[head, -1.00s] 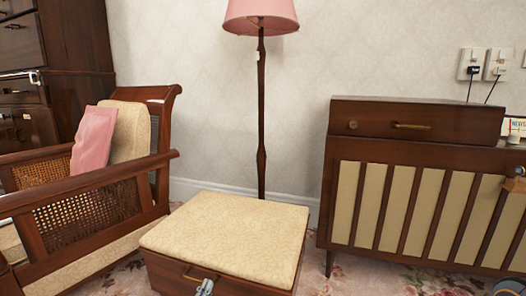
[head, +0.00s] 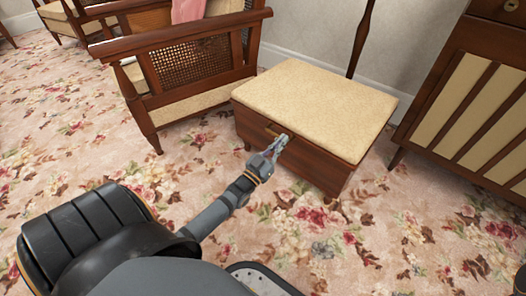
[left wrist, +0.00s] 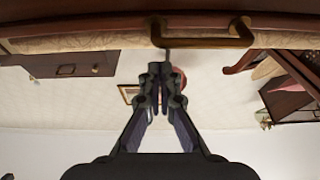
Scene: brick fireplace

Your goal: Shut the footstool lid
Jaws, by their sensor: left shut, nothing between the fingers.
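The footstool (head: 300,155) is a dark wooden box with a cream padded lid (head: 315,105). The lid lies flat on the box, and no gap shows under it in the head view. My left gripper (head: 279,144) is shut and empty at the footstool's front, close to the brass handle (head: 272,131). In the left wrist view the shut fingertips (left wrist: 160,68) are just by the handle (left wrist: 205,42); I cannot tell whether they touch it. My right gripper is in neither view.
A wooden armchair (head: 190,75) with cane sides stands close to the footstool's left. A wooden cabinet (head: 470,90) with cream slats is on the right, and a lamp pole (head: 361,38) is behind. The flowered carpet (head: 90,130) in front is mostly clear.

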